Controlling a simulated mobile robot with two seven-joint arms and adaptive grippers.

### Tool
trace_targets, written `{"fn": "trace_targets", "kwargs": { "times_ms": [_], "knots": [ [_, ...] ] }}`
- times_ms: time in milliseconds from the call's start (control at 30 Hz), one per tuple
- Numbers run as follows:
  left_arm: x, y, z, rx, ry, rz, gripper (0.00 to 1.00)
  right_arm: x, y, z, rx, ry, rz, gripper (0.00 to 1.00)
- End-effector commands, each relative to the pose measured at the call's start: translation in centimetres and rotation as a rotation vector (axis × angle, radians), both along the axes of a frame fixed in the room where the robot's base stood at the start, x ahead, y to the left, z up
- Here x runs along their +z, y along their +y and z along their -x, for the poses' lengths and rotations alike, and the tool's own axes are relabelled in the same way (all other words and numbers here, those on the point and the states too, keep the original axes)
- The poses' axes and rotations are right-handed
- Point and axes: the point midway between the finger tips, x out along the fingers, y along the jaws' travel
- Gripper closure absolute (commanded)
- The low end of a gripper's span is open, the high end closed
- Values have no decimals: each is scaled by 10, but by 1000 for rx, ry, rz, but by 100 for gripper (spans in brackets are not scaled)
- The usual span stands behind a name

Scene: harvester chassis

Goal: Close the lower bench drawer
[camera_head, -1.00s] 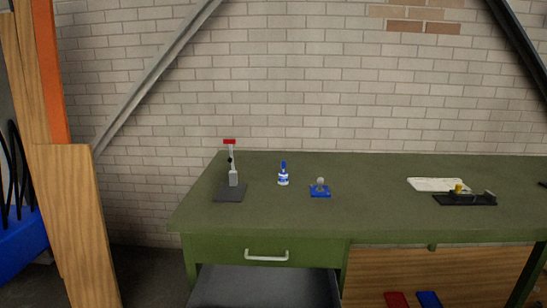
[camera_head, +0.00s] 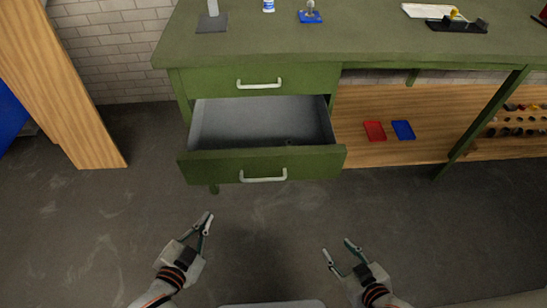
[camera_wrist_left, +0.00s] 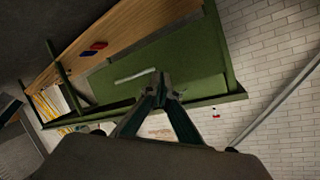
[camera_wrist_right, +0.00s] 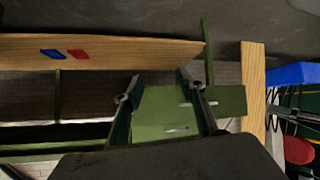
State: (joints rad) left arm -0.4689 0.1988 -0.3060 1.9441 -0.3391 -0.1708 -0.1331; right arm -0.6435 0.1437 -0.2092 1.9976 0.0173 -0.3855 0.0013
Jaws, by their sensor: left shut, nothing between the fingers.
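The lower bench drawer (camera_head: 262,165) is pulled out, with its grey inside showing, in the head view. Its green front carries a pale bar handle (camera_head: 263,178). The upper drawer (camera_head: 290,80) above it is closed. My left gripper (camera_head: 207,218) is shut and empty, in front of the drawer and apart from it. In the left wrist view its fingers (camera_wrist_left: 160,78) meet, with a green drawer front behind them. My right gripper (camera_head: 337,247) is open and empty, to the right and apart from the drawer. The right wrist view shows its fingers (camera_wrist_right: 157,80) spread.
The green bench (camera_head: 360,40) holds a dark stand (camera_head: 211,22), a blue block (camera_head: 311,17) and a black fixture (camera_head: 457,25). Red (camera_head: 375,131) and blue (camera_head: 403,130) trays lie on the lower wooden shelf. A wooden panel (camera_head: 75,90) stands at left. The floor before the drawer is clear.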

Motion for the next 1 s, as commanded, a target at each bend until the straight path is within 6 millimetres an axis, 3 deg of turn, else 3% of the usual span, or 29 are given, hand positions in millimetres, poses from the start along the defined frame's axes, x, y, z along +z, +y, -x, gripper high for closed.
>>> {"fn": "trace_targets", "kwargs": {
  "times_ms": [33, 133, 300, 400, 667, 1000],
  "knots": [
    [-1, -15, -16, -78, -97, -88, 100, -13, -1, 0, 2, 2, 5, 60],
    [16, -47, -37, -231, -301, -264, 100, -11, -5, -14, 6, -31, 20, 60],
    [30, -98, -47, -454, -588, -517, 100, -27, -6, -10, 12, -16, 34, 60],
    [31, -116, -45, -542, -696, -615, 100, -31, -6, -10, 14, -17, 38, 60],
    [35, -136, -49, -607, -787, -695, 100, -26, -7, -15, 14, -28, 41, 60],
    [37, -177, -92, -603, -787, -694, 100, -25, -8, -14, 13, -26, 43, 60]
  ]
}}
